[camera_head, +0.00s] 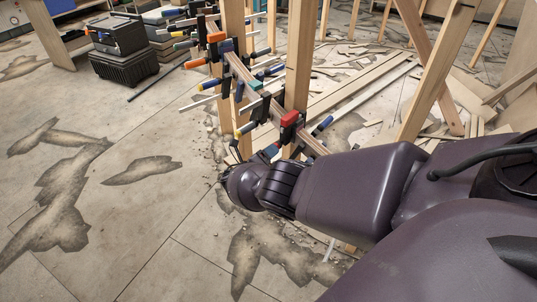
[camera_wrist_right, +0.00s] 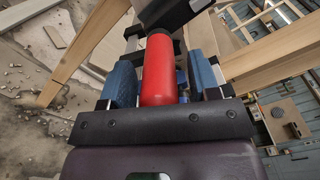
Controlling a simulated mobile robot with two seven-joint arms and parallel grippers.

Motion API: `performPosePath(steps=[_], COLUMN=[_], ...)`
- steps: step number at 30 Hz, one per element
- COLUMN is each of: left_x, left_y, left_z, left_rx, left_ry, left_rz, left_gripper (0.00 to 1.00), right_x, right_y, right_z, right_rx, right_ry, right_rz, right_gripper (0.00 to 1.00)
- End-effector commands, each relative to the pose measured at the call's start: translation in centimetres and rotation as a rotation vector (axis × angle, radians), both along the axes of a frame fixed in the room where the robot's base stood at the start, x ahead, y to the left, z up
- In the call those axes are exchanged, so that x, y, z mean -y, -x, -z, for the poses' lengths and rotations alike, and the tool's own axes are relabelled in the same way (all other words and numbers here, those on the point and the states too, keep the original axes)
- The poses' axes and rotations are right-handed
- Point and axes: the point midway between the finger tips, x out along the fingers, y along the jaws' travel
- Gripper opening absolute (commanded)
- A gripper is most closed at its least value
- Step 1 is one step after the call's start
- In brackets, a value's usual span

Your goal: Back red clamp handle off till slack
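The red clamp handle (camera_wrist_right: 158,70) stands upright in the middle of the right wrist view, below the dark body of its clamp (camera_wrist_right: 168,14). My right gripper (camera_wrist_right: 162,72) has its two blue-padded fingers on either side of the handle, with a narrow gap showing at each side. In the head view my right gripper (camera_head: 236,166) is at the near end of the row of clamps, mostly hidden by my wrist. The red handle cannot be picked out there. A clamp with a red top (camera_head: 289,118) sits on the curved stringer (camera_head: 312,145) just beyond. My left gripper is out of view.
More clamps with orange, blue and green parts line the stringer (camera_head: 240,70) between wooden posts (camera_head: 299,60). Wood offcuts (camera_head: 470,105) litter the right side. A dark toolbox (camera_head: 118,35) stands on a black crate (camera_head: 125,68) at the back left. The left floor is open.

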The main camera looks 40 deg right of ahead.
Motion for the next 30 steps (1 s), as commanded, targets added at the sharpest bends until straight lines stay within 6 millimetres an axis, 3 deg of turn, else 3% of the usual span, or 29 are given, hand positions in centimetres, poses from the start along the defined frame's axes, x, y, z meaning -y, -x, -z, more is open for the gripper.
performPosePath(steps=[11,24,30], left_x=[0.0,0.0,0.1], left_y=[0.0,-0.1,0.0], left_z=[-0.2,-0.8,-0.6], left_rx=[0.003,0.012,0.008], left_ry=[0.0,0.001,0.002], left_rz=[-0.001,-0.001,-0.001], left_gripper=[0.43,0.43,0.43], right_x=[-1.1,-8.4,-10.2], right_y=[0.1,1.4,1.7], right_z=[-0.1,-0.1,0.0], right_rx=[0.001,0.001,0.0], right_ry=[-0.001,-0.001,0.0], right_rz=[-0.001,-0.001,0.0], right_gripper=[0.56,0.56,0.56])
